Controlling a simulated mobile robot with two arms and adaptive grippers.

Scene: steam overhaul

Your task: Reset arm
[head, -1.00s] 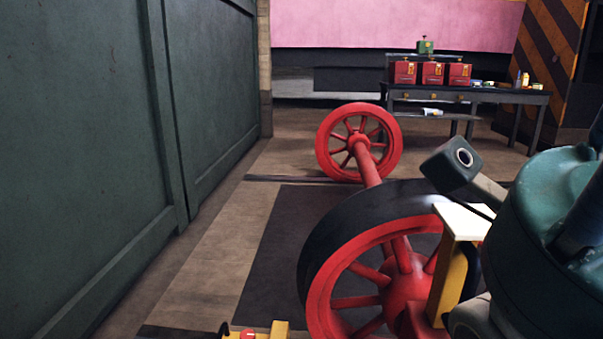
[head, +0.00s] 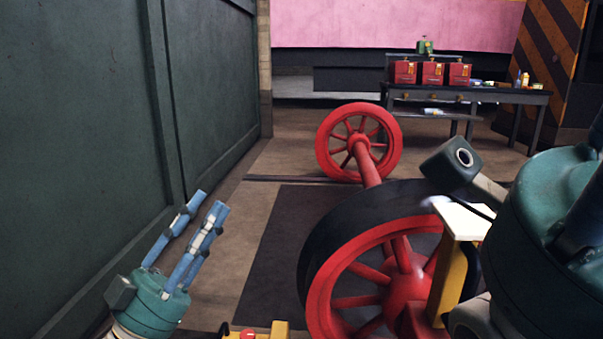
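My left gripper (head: 204,207) shows at the lower left of the head view. It has a teal body and blue fingers pointing up and to the right. The fingers stand apart with nothing between them, so it is open and empty. It is in the air left of the red wheelset, touching nothing that I can see. My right arm, in teal, fills the right edge. My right gripper's fingers do not show.
A red wheelset with a near wheel (head: 335,255) and a far wheel (head: 359,143) stands at centre. A dark green wall (head: 80,120) runs along the left. A grey table (head: 470,97) with red boxes (head: 432,73) is at the back.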

